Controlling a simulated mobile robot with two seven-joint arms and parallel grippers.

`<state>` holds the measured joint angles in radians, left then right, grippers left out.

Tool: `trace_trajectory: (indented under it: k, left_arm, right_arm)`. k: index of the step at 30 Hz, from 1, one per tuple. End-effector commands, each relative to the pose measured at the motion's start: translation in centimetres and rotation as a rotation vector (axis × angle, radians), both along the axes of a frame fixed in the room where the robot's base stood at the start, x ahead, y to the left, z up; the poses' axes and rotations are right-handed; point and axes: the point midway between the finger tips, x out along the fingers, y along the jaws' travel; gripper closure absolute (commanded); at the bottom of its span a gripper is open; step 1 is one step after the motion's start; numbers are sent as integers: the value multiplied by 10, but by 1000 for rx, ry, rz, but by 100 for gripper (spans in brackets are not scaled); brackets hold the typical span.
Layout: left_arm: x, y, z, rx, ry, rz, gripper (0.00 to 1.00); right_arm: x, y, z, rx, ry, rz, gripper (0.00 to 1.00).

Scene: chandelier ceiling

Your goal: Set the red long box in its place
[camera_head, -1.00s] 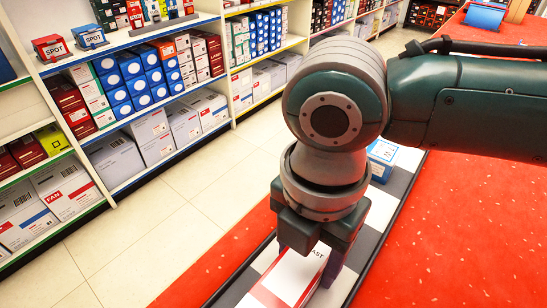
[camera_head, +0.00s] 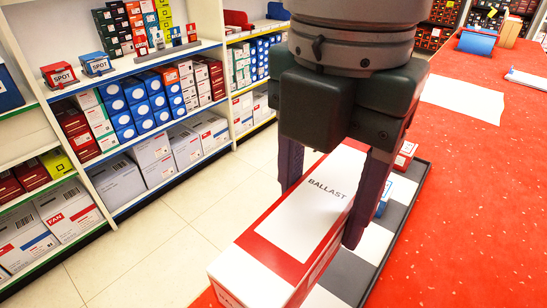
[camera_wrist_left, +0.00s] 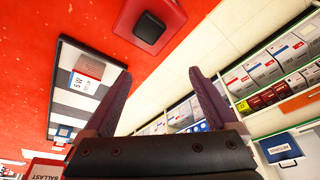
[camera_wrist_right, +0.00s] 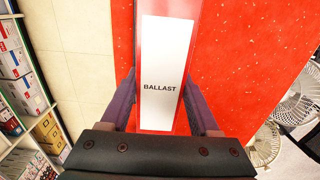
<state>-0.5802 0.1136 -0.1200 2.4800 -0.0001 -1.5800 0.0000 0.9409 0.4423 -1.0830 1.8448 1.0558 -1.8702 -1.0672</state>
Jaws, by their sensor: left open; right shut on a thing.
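The red long box (camera_head: 255,265), red with a white top panel reading BALLAST, is held between the fingers of my right gripper (camera_head: 325,195). In the head view it is raised above the grey-and-white checkered tray (camera_head: 360,275), its near end toward the bottom of the picture. In the right wrist view the box (camera_wrist_right: 165,60) runs lengthwise between the fingers (camera_wrist_right: 163,95). The left wrist view shows my left gripper (camera_wrist_left: 160,75) open and empty. Part of the BALLAST box (camera_wrist_left: 45,170) shows at that view's lower left corner.
A small red box (camera_head: 405,155) and a blue box (camera_head: 383,198) stand on the tray behind the right gripper. Stocked shelves (camera_head: 150,190) line the left, with a clear tiled aisle (camera_head: 150,255) before them. Red surface (camera_head: 460,200) lies open at right. Fans (camera_wrist_right: 295,95) show in the right wrist view.

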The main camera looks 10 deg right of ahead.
Motion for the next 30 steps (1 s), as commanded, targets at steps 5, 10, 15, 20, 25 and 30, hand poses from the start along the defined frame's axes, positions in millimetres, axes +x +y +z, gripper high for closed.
trace_trajectory:
  k: [5,10,15,20,25,30]
  left_arm:
    - [0,0,2,0,0,0,8]
    - [0,1,-17,2,0,-1,8]
    - [0,1,-27,5,-1,-4,8]
    - [0,2,-32,9,-1,-6,8]
    - [0,3,-40,11,-1,-7,8]
    - [0,3,-48,9,0,-6,8]
  right_arm:
    - [4,-3,25,0,-5,-3,100]
    - [30,-34,28,-5,-7,-19,100]
    - [46,-58,26,0,-1,-17,100]
    - [46,-60,-7,0,4,-14,100]
    - [45,-60,-57,-2,4,-16,100]
    - [46,-60,-99,-1,1,-15,100]
